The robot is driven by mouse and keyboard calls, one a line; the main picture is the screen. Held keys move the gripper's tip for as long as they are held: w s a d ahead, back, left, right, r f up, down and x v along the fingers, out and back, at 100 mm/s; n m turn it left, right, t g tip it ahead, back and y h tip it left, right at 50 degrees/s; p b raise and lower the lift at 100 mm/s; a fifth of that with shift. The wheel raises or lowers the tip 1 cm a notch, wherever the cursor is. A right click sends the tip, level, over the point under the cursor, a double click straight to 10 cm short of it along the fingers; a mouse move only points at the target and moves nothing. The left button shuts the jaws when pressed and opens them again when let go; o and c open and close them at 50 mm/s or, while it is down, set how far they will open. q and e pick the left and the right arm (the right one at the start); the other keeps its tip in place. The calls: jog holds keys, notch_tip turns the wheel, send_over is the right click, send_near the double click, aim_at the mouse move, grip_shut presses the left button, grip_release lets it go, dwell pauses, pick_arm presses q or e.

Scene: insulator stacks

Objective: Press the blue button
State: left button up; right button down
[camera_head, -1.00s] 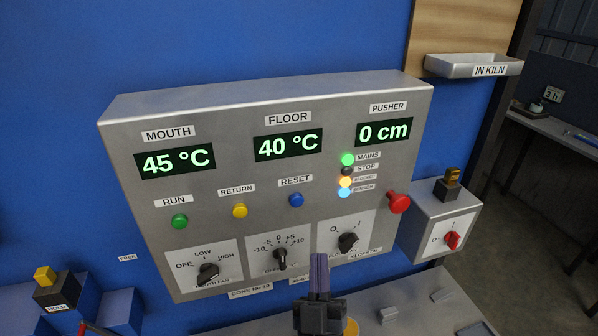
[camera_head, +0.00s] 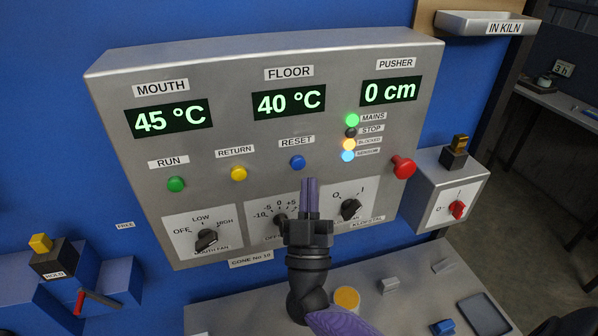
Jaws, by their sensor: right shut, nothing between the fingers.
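The blue button (camera_head: 298,162) sits under the RESET label (camera_head: 297,141) on the grey control panel (camera_head: 240,60). To its left are a yellow button (camera_head: 239,174) under RETURN and a green button (camera_head: 176,184) under RUN. My right gripper (camera_head: 309,182) is shut and empty, its purple fingers pointing up the panel. In the picture its tips are just below and slightly right of the blue button, with a small gap showing between. I cannot tell how far the tips are from the panel face. The gripper partly hides the middle dial. My left gripper is not in view.
A red knob (camera_head: 404,167) sticks out at the panel's right. Black dials (camera_head: 350,208) line its lower edge. A grey box with a red switch (camera_head: 457,209) stands at the right. A metal table (camera_head: 400,300) below holds small blocks and a yellow-topped round item (camera_head: 347,298).

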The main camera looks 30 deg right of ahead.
jog(key=shift+w+d, duration=0.2)
jog(key=shift+w, duration=0.8)
jog(key=shift+w, duration=0.1)
dwell(1.2)
jog(key=shift+w+d, duration=0.1)
jog(key=shift+w, duration=0.2)
jog(key=shift+w+d+r+b, duration=0.1)
jog(key=shift+w+b, duration=0.3)
jog(key=shift+w, duration=0.1)
dwell(0.6)
jog(key=shift+s+a+p, duration=0.2)
jog(key=shift+s+p, duration=0.45)
jog(key=shift+s, duration=0.25)
